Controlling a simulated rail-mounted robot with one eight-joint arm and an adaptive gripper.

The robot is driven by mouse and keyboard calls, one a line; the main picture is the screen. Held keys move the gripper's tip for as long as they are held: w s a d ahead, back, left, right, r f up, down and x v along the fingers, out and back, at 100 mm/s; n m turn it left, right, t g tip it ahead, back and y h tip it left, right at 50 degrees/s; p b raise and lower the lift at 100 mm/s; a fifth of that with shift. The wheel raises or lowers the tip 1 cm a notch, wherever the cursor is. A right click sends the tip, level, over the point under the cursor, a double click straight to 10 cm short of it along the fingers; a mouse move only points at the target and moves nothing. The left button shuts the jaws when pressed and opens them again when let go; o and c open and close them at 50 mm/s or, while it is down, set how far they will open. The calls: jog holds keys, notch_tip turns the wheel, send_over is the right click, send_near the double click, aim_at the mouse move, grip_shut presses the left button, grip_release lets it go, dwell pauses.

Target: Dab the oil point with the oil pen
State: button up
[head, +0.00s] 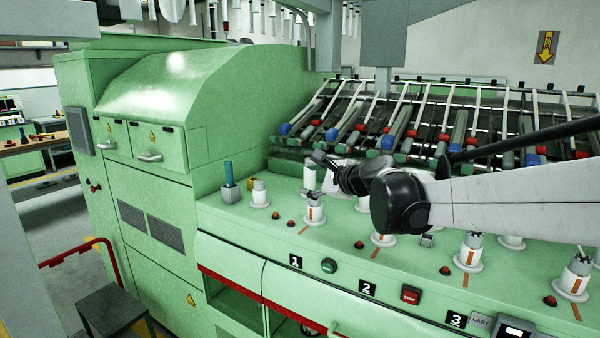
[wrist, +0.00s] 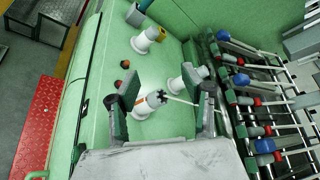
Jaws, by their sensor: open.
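A teal upright pen (head: 228,173), which looks like the oil pen, stands in a small grey block (head: 230,193) at the left end of the green deck. In the wrist view the block (wrist: 133,15) is near the top edge. My gripper (head: 316,158) is open and empty above the deck, right of the pen and well apart from it. In the wrist view my gripper (wrist: 166,100) has its fingers spread over a white spindle (wrist: 148,106); contact cannot be told. I cannot tell which mark is the oil point; small red domes (head: 359,245) dot the deck.
White spindles (head: 314,212) with orange marks stand along the deck. Slanted rods with blue and red rollers (head: 420,125) rise behind. A tall green cabinet (head: 150,180) bounds the left. A red rail (head: 85,252) stands front left.

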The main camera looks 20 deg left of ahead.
jog(key=w+a+f+m+y+p, duration=0.15)
jog(key=w+a+m, duration=0.4)
jog(key=a, duration=0.65)
jog(key=m+y+p, duration=0.2)
jog(key=m, duration=0.3)
send_near(230, 169)
jog(key=shift+t, duration=0.4)
jog(key=p+x, duration=0.1)
jog(key=x, duration=0.5)
jog(key=shift+a+r, duration=0.1)
jog(key=x, duration=0.3)
jog(key=shift+a+f+p, duration=0.1)
jog(key=shift+f+p, duration=0.15)
jog(key=shift+p, duration=0.15)
jog(key=shift+x, duration=0.95)
grip_shut()
